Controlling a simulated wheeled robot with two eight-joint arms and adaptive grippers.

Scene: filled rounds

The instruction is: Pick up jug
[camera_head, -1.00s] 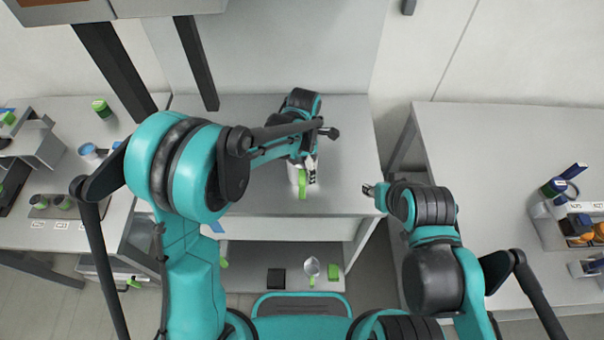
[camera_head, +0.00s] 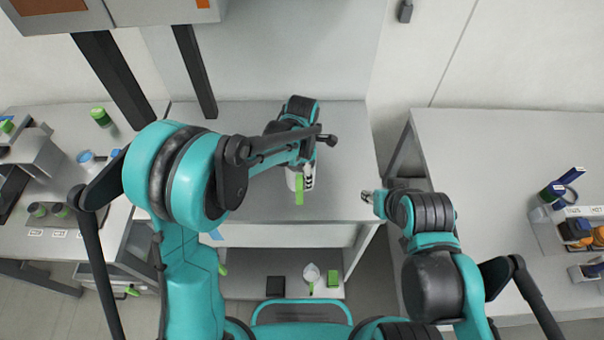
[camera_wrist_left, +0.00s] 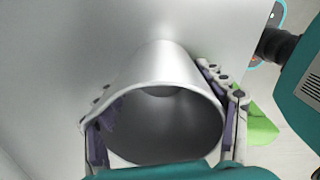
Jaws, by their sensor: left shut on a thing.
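The jug is a grey metal cylinder with a green handle. In the left wrist view the open-topped jug (camera_wrist_left: 165,85) fills the middle, with its green handle (camera_wrist_left: 258,125) at the right. My left gripper (camera_wrist_left: 165,120) has one finger on each side of the jug wall and is shut on it. In the head view the jug (camera_head: 291,180) is mostly hidden by my left gripper (camera_head: 307,176), over the middle table. I cannot tell whether its base touches the table. My right gripper (camera_head: 368,197) is by the table's right edge, away from the jug; its jaws are too small to read.
The middle table (camera_head: 240,205) is otherwise clear. A shelf below holds a small clear container (camera_head: 311,272), a black block (camera_head: 275,286) and a green block (camera_head: 332,278). Side tables stand left and right, with cups at left and a rack (camera_head: 552,232) at right.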

